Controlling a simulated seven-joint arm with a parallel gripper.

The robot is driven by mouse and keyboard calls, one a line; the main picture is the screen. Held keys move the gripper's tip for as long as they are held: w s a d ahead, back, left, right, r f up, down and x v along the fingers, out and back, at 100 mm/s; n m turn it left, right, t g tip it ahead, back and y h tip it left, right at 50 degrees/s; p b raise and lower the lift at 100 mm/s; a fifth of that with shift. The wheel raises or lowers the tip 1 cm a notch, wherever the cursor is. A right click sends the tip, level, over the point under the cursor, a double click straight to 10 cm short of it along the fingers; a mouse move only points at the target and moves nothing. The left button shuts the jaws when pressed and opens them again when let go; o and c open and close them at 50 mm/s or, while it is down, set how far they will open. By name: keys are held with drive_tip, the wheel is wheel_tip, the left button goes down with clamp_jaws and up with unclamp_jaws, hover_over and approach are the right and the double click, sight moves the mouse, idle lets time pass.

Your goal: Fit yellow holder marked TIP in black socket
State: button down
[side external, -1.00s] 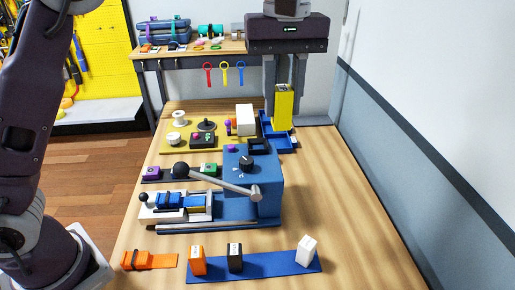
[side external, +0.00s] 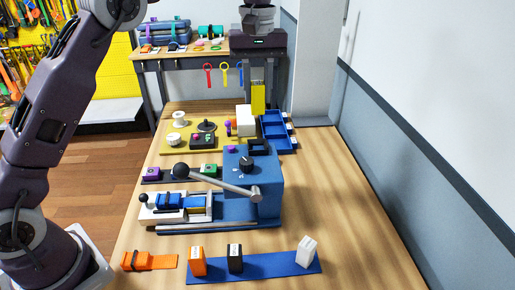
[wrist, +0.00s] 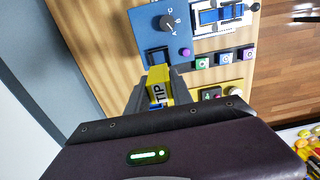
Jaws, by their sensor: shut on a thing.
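The yellow holder (side external: 258,97) hangs upright between the fingers of my gripper (side external: 259,88), above the table behind the blue machine.
A blue tray (side external: 287,141) with compartments lies right of a white block (side external: 245,120). The machine carries a black knob (side external: 246,163) and a grey lever (side external: 222,184). A blue strip (side external: 273,267) with small blocks lies in front. The table's right side is clear.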

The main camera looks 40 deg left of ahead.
wheel_tip(320, 180, down, 10)
drive_tip(key=shift+f, duration=0.15)
drive_tip(key=c, duration=1.1)
unclamp_jaws()
drive_tip(key=shift+f, duration=0.15)
wheel_tip(320, 180, up, 12)
drive_tip(key=shift+r, duration=0.2)
